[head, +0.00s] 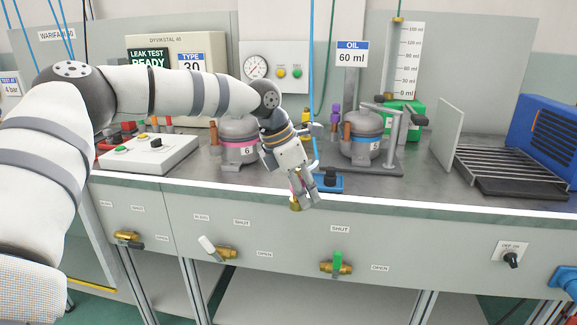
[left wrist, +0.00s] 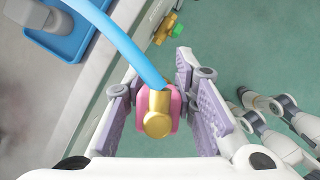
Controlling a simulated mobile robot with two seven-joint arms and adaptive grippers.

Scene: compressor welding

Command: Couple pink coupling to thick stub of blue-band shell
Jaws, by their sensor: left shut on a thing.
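My left gripper (head: 305,199) is shut on the pink coupling (left wrist: 174,108), a pink block with a brass end, which sits between its purple pads in the left wrist view. A blue hose (left wrist: 130,45) runs to the coupling. In the head view the gripper is in front of the bench's front edge, and its fingers mostly cover the coupling. The blue-band shell (head: 362,124), a grey dome, stands on the bench to the right of and behind the gripper. A copper-coloured stub (head: 347,131) stands at its left side.
A pink-band shell (head: 238,151) stands behind my left forearm. A small blue tray (head: 329,184) lies near the bench edge beside the gripper. A grey stand (head: 390,163) is at the blue-band shell. A slatted rack (head: 515,165) is at right. Valves (head: 337,266) line the front panel.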

